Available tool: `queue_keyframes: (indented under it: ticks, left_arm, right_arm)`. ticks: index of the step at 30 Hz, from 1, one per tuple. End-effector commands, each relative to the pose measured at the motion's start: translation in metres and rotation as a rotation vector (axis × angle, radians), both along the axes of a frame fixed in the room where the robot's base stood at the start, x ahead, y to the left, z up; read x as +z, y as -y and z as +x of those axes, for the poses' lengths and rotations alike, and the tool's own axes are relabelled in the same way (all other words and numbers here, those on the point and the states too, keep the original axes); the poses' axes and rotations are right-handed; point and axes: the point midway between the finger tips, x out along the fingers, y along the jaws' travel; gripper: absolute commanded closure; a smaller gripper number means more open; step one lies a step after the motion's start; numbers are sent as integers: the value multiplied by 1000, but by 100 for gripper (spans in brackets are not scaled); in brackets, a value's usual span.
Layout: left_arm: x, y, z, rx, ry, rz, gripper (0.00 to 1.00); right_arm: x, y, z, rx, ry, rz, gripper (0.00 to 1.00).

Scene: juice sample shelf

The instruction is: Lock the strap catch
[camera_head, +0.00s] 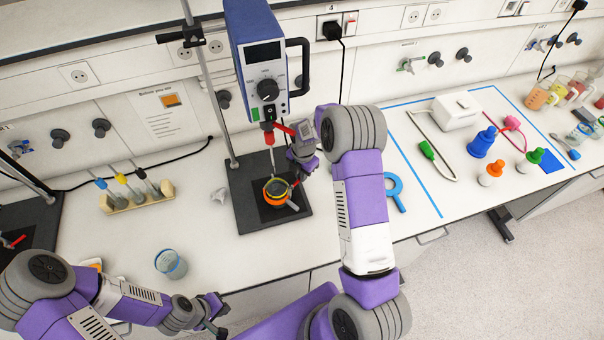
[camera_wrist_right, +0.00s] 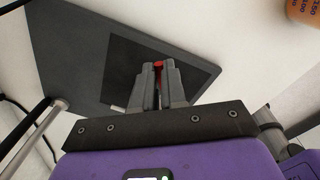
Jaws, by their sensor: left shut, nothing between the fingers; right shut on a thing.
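In the right wrist view, my right gripper (camera_wrist_right: 159,88) is shut on a small red lever (camera_wrist_right: 158,66), which looks like the strap catch. The fingers hide most of the lever, so I cannot tell whether it is locked. My left gripper (camera_head: 214,322) is shut and empty at the bench's front edge, away from the beaker.
The blue stirrer (camera_head: 257,65) hangs above the beaker on a metal rod (camera_head: 212,90). A glass beaker (camera_head: 171,264) stands front left, and a pipette rack (camera_head: 137,196) further back.

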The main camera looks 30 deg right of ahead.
Motion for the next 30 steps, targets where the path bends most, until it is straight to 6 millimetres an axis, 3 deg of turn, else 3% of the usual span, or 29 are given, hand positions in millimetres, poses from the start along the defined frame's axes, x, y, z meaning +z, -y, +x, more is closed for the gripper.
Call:
queue_keyframes:
  ticks: [13,30]
  left_arm:
    - [-22,0,0,0,0,0,100]
    - [-23,0,0,0,0,0,100]
  right_arm:
    - [-1,-7,14,329,2,2,100]
    - [0,-26,29,830,0,1,100]
